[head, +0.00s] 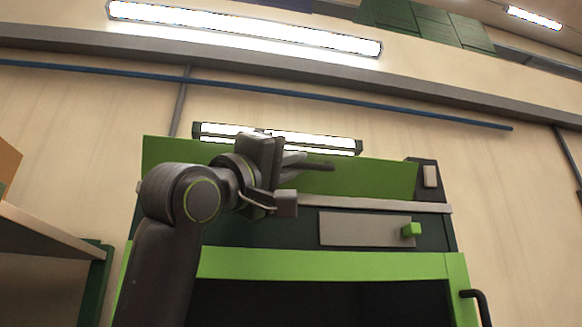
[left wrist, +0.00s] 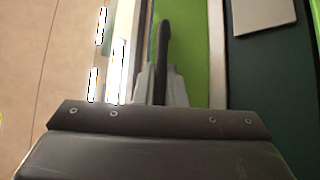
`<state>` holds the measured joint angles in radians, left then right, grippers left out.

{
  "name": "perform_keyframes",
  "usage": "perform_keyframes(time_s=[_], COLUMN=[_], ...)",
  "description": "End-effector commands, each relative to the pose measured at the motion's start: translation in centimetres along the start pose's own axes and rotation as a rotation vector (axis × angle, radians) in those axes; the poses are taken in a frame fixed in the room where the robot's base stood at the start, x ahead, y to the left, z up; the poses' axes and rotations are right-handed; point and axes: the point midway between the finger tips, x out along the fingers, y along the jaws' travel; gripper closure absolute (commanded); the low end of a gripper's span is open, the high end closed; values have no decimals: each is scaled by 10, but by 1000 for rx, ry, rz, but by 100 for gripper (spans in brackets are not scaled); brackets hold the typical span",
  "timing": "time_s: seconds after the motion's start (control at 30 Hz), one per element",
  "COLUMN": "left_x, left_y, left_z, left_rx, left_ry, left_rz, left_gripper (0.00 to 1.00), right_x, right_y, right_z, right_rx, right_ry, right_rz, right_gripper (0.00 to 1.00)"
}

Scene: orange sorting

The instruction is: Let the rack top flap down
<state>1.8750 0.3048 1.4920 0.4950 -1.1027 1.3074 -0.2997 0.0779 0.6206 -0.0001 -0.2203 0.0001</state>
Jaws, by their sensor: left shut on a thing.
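The rack (head: 349,264) stands ahead, with a long green top flap (head: 370,178) along its upper edge in the head view. The flap stands up above a light grey strip. My left gripper (head: 291,163) is at the flap's front, near the middle of its length. It is shut on a dark bar-like handle (head: 321,166). In the left wrist view the handle (left wrist: 163,45) sticks out past the fingers (left wrist: 161,85), with the green flap (left wrist: 192,45) behind it. How the handle joins the flap is hidden. My right gripper is not in view.
Below the flap are a grey plate (head: 360,229) and a small green knob (head: 411,230). A lit lamp (head: 315,141) shows just above the flap. A shelf (head: 45,231) stands at the left. A dark hooked handle (head: 479,297) is at the lower right.

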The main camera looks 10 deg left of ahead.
Motion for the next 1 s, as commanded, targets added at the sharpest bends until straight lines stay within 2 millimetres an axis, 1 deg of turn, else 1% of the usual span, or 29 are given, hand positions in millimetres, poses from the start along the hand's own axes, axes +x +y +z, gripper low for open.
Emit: perform_keyframes(time_s=[0.33,0.37,0.4,0.73,0.87,1.0], left_x=[0,0,0,-2,-14,-37], left_y=[0,0,0,0,-2,-4], left_z=[0,0,0,0,1,2], left_rx=[1,1,1,2,3,4], left_ry=[-1,-1,-1,0,2,3], left_rz=[1,1,1,2,4,4], left_gripper=[100,87,82,80,80,80], right_x=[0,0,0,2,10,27], right_y=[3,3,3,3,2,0], right_z=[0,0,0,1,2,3], right_rx=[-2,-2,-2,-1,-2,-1], right_ry=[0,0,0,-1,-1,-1], right_rz=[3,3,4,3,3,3], right_gripper=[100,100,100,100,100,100])
